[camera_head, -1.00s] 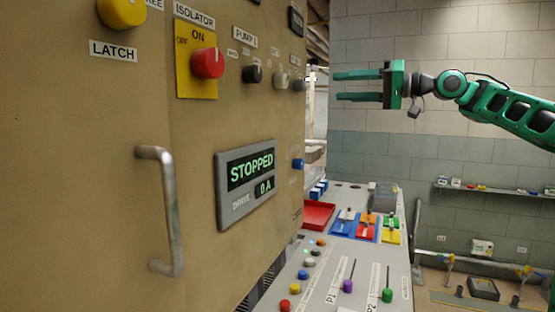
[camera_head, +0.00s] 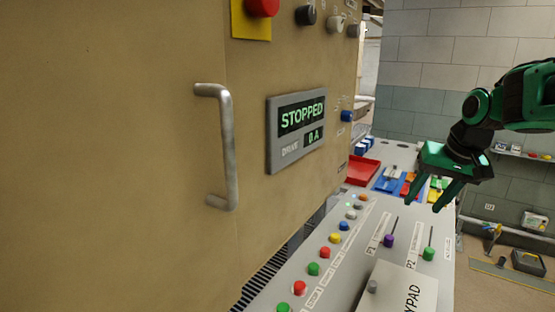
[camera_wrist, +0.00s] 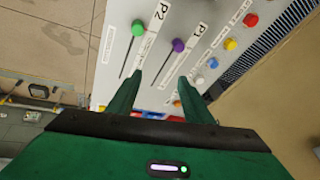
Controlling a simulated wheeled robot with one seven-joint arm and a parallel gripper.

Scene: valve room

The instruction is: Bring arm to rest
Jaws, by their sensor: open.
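My gripper (camera_head: 426,202) is green, open and empty in the head view. It points down over the far part of the sloped control panel (camera_head: 345,273), with no visible contact. In the wrist view my gripper (camera_wrist: 160,92) shows two spread fingers with the panel below them. The P1 lever with a purple knob (camera_head: 388,241) and the P2 lever with a green knob (camera_head: 429,254) stand on the panel. They also show in the wrist view as the purple knob (camera_wrist: 178,45) and the green knob (camera_wrist: 138,28).
A tan cabinet (camera_head: 120,180) with a metal handle (camera_head: 228,150) fills the left. Its display (camera_head: 297,128) reads STOPPED, 0 A. A red tray (camera_head: 362,172) and coloured bins lie at the panel's far end. A keypad plate (camera_head: 392,292) stands in front. Open floor lies right.

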